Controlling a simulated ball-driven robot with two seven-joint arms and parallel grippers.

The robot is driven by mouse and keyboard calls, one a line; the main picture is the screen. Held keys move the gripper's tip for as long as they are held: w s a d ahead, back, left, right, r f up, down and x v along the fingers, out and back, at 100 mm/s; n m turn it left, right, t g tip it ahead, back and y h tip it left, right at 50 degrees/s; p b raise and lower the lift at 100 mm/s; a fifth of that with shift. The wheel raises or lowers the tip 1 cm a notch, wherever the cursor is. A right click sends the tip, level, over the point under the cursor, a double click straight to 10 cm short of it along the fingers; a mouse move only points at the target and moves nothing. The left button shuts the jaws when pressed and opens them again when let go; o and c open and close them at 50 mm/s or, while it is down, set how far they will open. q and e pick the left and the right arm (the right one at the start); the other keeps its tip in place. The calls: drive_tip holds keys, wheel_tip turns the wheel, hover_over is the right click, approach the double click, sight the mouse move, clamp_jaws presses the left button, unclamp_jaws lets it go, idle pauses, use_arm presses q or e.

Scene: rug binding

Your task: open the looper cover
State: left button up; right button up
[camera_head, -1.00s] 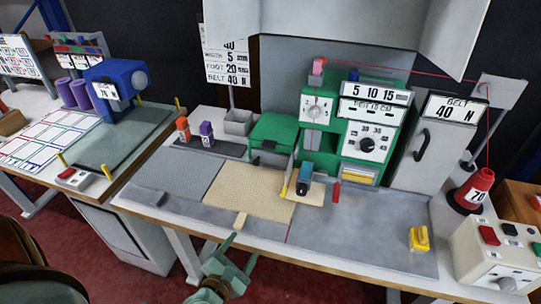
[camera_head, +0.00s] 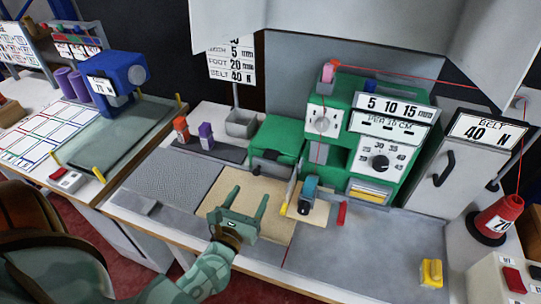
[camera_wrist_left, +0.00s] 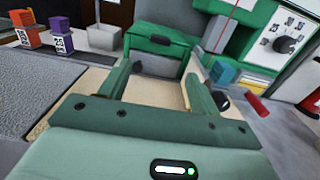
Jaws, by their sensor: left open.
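The green sewing machine (camera_head: 335,125) stands at the back of the table. A green box-shaped part with a dark handle on its front, which looks like the looper cover (camera_head: 283,132), is at the machine's left end. It also shows straight ahead in the left wrist view (camera_wrist_left: 150,30), with a grey block below its front. I cannot tell for certain whether it is closed. My left gripper (camera_head: 249,192) is open and empty, above the beige rug piece (camera_head: 222,190) and in front of the green box, apart from it. Its fingers point at the box in the left wrist view (camera_wrist_left: 157,72). My right gripper is not in view.
An orange spool (camera_head: 181,129) and a purple spool (camera_head: 206,137) stand left of the green box. A blue presser part (camera_head: 309,190) and a red lever (camera_head: 342,212) are close on the right. A yellow block (camera_head: 431,272) lies at the right front.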

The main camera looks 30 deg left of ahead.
sight(269, 159)
use_arm(q)
drive_tip(key=b+x, duration=0.1)
drive_tip(key=x, duration=1.3)
drive_tip(key=shift+w, duration=0.35)
